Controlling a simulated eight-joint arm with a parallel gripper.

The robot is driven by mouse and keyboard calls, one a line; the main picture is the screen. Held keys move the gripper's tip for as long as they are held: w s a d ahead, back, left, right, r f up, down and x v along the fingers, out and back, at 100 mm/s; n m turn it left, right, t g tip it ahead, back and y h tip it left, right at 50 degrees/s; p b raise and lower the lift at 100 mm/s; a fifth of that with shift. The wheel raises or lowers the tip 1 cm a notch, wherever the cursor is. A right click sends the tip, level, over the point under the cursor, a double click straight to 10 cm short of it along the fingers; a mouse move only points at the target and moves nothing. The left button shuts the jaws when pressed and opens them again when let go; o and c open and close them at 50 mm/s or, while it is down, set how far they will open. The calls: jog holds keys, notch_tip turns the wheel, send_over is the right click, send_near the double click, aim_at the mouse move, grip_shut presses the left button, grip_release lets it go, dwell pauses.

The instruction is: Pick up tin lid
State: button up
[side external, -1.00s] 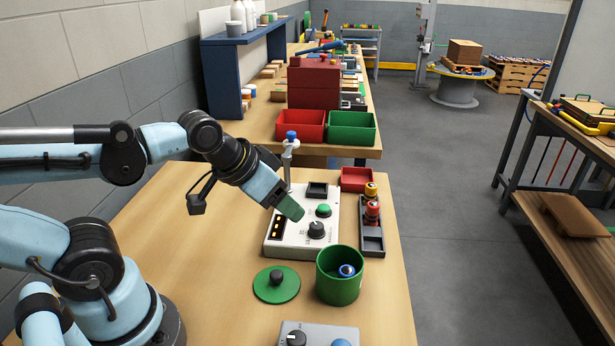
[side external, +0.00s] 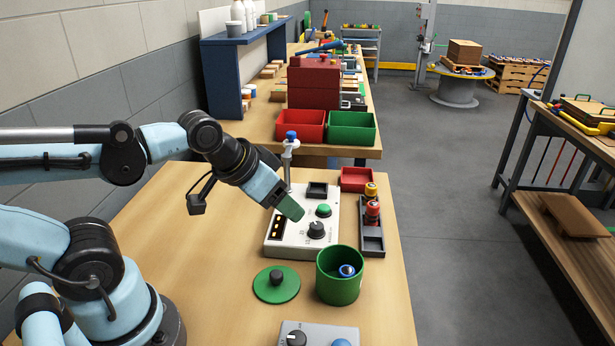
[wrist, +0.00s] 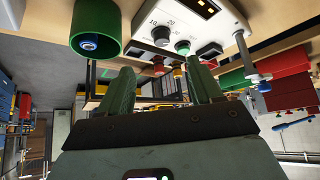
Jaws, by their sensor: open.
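The tin lid (side external: 277,287) is a flat green disc with a dark knob, lying on the wooden table. The open green tin (side external: 340,287) stands just right of it, with a blue-and-white item (side external: 347,270) inside. My gripper (side external: 292,209) is above the white control panel, behind and above the lid, clear of it. In the wrist view my gripper's (wrist: 163,92) two green fingers are spread apart with nothing between them. The tin (wrist: 95,30) shows there at the upper left; I cannot make out the lid in that view.
The white panel (side external: 290,237) carries a black dial and a green button. A dark rack (side external: 372,240) with red and yellow-topped items stands to its right, by a red bin (side external: 356,180). A grey box (side external: 318,336) sits at the front edge. Table left of the lid is bare.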

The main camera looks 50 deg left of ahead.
jog(key=shift+c, duration=0.4)
jog(key=n+g, duration=0.7)
send_over(277, 273)
jog(key=shift+w+a+f, duration=0.1)
jog(key=shift+a+f, duration=0.05)
jog(key=shift+f, duration=1.05)
jog(key=shift+w+a+f, duration=0.1)
jog(key=shift+a+f, duration=0.05)
jog(key=shift+f, duration=1.1)
jog(key=shift+a+f, duration=0.15)
jog(key=shift+f, duration=1.05)
jog(key=shift+s+d+f, duration=0.1)
jog(key=shift+d+f, duration=0.1)
jog(key=shift+f, duration=0.55)
jog(key=shift+s+d+f, duration=0.1)
jog(key=shift+d+f, duration=0.05)
jog(key=shift+f, duration=1.75)
grip_shut()
